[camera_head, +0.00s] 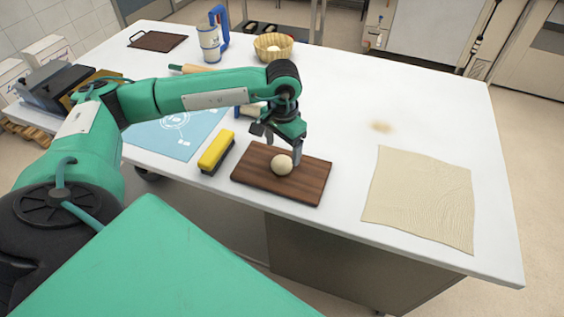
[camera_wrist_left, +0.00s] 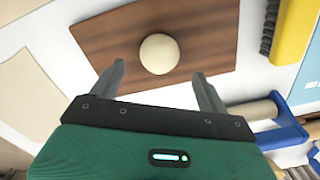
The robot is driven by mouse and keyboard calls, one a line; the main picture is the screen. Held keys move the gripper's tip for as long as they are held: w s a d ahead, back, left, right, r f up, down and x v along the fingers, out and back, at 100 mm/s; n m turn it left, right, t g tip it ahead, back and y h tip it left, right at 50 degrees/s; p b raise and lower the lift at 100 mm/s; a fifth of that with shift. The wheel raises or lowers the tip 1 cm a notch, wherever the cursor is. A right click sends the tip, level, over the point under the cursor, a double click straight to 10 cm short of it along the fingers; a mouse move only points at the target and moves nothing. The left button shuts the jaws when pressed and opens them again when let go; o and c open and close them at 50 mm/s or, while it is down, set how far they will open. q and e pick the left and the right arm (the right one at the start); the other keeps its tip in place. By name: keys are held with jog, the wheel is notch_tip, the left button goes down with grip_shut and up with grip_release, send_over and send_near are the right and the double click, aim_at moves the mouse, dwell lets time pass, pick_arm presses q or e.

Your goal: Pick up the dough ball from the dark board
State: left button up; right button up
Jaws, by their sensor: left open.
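The pale round dough ball (camera_head: 281,165) rests on the dark wooden board (camera_head: 254,172) near the front edge of the white table. My left gripper (camera_head: 283,150) is open just above the board, at the ball's far side in the head view. In the left wrist view the dough ball (camera_wrist_left: 159,53) shows whole on the board (camera_wrist_left: 100,47). The open fingers of my left gripper (camera_wrist_left: 161,85) point toward it, one to each side of the line to the ball. Nothing is between the fingers. My right gripper is not in view.
A yellow brush (camera_head: 217,150) lies left of the board, beside a blue mat (camera_head: 180,132). A beige cloth (camera_head: 420,195) lies to the right.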

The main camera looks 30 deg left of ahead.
aim_at(282, 165)
pick_arm(q)
jog(key=f, duration=0.2)
jog(key=f+p, duration=0.1)
jog(key=shift+s+f+p, duration=0.2)
jog(key=shift+f+p, duration=0.1)
jog(key=shift+f, duration=0.6)
jog(key=c, duration=1.1)
